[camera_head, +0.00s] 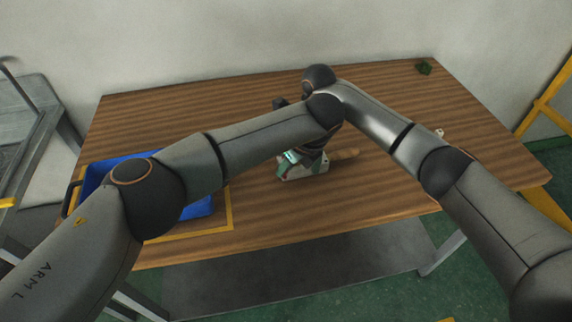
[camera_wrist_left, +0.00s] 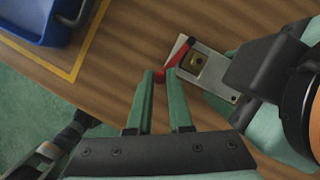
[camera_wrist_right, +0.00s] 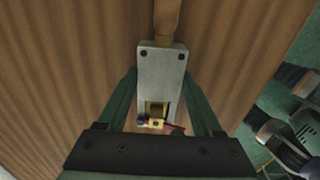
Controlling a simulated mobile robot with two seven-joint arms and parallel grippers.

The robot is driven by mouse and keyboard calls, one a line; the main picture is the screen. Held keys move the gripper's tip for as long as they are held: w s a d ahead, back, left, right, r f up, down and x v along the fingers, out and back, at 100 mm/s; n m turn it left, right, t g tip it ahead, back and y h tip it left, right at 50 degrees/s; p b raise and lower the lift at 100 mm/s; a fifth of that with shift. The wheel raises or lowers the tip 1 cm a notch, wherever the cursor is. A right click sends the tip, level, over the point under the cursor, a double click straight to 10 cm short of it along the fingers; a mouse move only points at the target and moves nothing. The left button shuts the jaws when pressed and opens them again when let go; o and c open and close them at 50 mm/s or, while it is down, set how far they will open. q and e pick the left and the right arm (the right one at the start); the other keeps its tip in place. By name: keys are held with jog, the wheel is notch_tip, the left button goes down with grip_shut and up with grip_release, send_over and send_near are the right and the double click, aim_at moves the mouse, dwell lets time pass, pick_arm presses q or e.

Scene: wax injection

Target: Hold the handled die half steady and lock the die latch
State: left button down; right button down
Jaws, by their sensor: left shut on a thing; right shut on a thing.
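The metal die (camera_head: 305,171) lies on the wooden table with its wooden handle (camera_head: 343,154) pointing right. In the right wrist view the handled die half (camera_wrist_right: 160,60) sits between the green fingers of my right gripper (camera_wrist_right: 160,85), which is shut on its sides. A brass part (camera_wrist_right: 156,108) shows in its opening. My left gripper (camera_wrist_left: 161,73) is shut on the red die latch (camera_wrist_left: 183,54), its fingertips at the red knob beside the die's end. It also shows in the head view (camera_head: 289,160). Whether the latch is locked cannot be told. My arms hide much of the die in the head view.
A blue crate (camera_head: 198,208) stands at the table's left, inside a yellow outline (camera_head: 230,205). A small dark green object (camera_head: 424,67) lies at the far right corner. A small pale item (camera_head: 439,132) is near the right arm.

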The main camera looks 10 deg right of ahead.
pick_arm(q)
jog(key=c, duration=0.8)
grip_release()
jog(key=shift+r, duration=0.1)
jog(key=v, duration=0.7)
jog(key=shift+s+d+r, duration=0.1)
jog(key=shift+s+r, duration=0.05)
